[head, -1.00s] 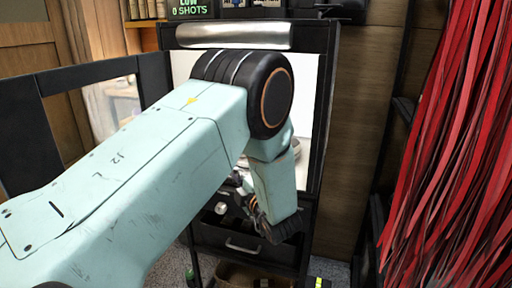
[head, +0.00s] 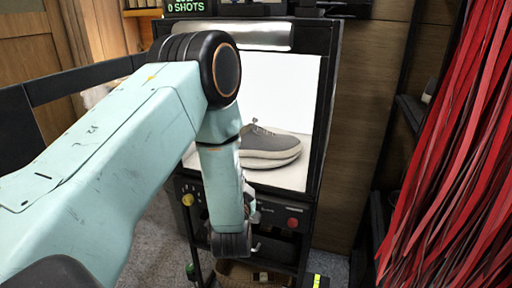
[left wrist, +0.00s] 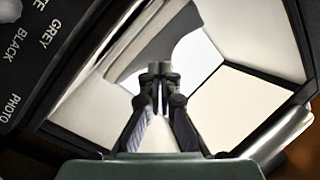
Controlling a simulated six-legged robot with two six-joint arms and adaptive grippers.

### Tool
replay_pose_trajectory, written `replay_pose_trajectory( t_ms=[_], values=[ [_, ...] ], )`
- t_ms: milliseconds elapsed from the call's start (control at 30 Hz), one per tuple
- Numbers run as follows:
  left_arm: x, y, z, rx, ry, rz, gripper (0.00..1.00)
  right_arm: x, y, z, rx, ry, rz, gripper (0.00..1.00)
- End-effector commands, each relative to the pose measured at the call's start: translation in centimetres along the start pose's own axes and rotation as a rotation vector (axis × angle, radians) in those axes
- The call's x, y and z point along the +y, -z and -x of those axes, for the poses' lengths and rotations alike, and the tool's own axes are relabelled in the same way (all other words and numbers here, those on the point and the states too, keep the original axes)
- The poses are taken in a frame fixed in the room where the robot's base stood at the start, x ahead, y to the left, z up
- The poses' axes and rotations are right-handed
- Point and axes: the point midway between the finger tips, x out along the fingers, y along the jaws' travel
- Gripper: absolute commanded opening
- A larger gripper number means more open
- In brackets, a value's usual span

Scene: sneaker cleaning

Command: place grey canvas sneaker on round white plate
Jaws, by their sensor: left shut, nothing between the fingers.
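The grey canvas sneaker (head: 268,141) rests upright inside a white-lined booth, toe to the right; my left arm covers its heel end. A grey curved shape (left wrist: 150,50) behind the fingertips may be part of the sneaker. In the head view this gripper is mostly hidden by my arm, low before the booth's front. My right gripper is not in view.
The booth's dark frame (head: 325,120) bounds the opening, with a control panel (head: 285,212) below it. Red strips (head: 450,150) hang at right. A basket (head: 255,275) stands under the panel. A dark rail (head: 80,80) runs at left.

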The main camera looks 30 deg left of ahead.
Motion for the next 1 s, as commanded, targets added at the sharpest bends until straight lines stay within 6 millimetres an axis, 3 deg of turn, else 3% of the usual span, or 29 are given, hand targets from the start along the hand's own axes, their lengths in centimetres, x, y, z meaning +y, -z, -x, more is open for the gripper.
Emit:
replay_pose_trajectory(
  t_ms=[200, 400, 667, 1000],
  values=[
    [1.1, 1.3, 1.2, 0.094, -0.043, -0.453, 0.00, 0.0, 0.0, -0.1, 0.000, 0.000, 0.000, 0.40],
    [1.2, 2.1, 1.4, 0.136, -0.024, -0.731, 0.00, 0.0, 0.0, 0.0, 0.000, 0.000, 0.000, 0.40],
    [1.2, 2.2, 0.4, 0.136, -0.013, -0.813, 0.00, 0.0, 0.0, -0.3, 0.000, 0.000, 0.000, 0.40],
    [1.7, 2.8, -5.7, 0.136, -0.012, -0.810, 0.00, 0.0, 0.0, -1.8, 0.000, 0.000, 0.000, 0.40]
  ],
)
